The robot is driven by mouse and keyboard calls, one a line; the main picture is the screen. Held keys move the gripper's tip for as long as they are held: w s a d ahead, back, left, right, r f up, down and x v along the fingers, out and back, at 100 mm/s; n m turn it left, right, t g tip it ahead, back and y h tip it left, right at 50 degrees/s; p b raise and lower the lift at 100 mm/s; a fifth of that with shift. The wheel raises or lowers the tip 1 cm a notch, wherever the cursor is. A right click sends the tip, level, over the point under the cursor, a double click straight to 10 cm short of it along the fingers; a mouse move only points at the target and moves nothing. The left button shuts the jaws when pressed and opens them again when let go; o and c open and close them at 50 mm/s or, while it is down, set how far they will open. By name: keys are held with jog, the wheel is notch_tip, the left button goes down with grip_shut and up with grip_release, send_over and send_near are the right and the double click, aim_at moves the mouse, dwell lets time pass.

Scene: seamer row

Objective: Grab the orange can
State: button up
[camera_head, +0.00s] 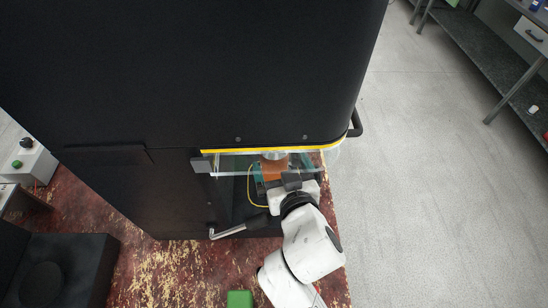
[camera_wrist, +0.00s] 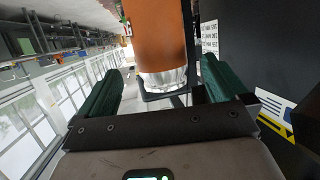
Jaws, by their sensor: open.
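The orange can (camera_head: 272,168) stands in the opening at the base of the big black machine, partly hidden by the clear guard and my gripper. In the wrist view the can (camera_wrist: 160,35) is large, with a bare silver end towards me. My gripper (camera_head: 287,179) is at the opening, close to the can. In the wrist view its two green-padded fingers (camera_wrist: 161,68) are open, one to each side of the can's silver end, with visible gaps. I cannot tell how deep the can sits between them.
The black machine (camera_head: 190,70) has a yellow-edged rim, a clear guard (camera_head: 235,163) and a crank handle (camera_head: 228,231) left of my arm. A green block (camera_head: 239,299) and a black box (camera_head: 75,265) are on the worn red bench (camera_head: 180,270). Open floor lies to the right.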

jog(key=p+x, duration=0.1)
jog(key=x, duration=0.3)
jog(key=shift+w+a+f, duration=0.15)
jog(key=shift+w, duration=0.2)
jog(key=c, duration=1.5)
